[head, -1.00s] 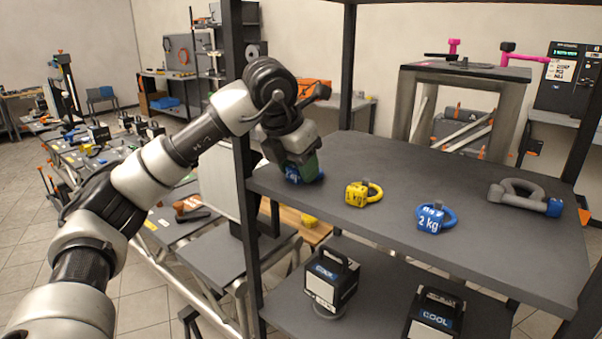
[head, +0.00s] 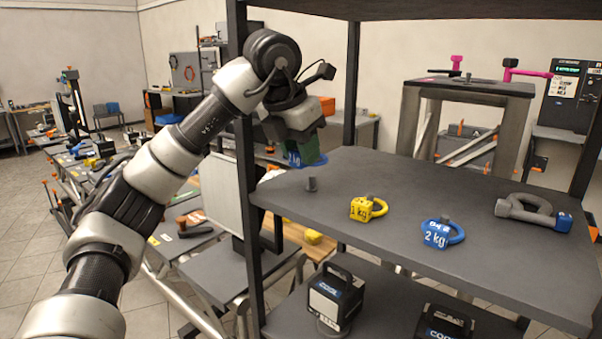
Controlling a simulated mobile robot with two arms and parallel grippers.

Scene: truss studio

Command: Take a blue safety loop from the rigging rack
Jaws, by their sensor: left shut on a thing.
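My left gripper (head: 297,142) is above the left end of the rack's upper shelf (head: 400,210). It is shut on a blue safety loop (head: 306,161), which is lifted clear of the shelf and partly hidden by the fingers. Below it a short grey peg (head: 311,185) stands bare on the shelf. Another blue loop, marked 2 kg (head: 438,234), sits farther right on the shelf. A yellow loop marked 1 kg (head: 366,209) sits between the peg and that blue loop. My right gripper is out of view.
A grey shackle with a blue end (head: 534,211) lies at the shelf's right. Dark rack posts (head: 248,190) stand close to my left arm. Black boxes (head: 336,297) stand on the lower shelf. A dark table (head: 468,86) stands behind.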

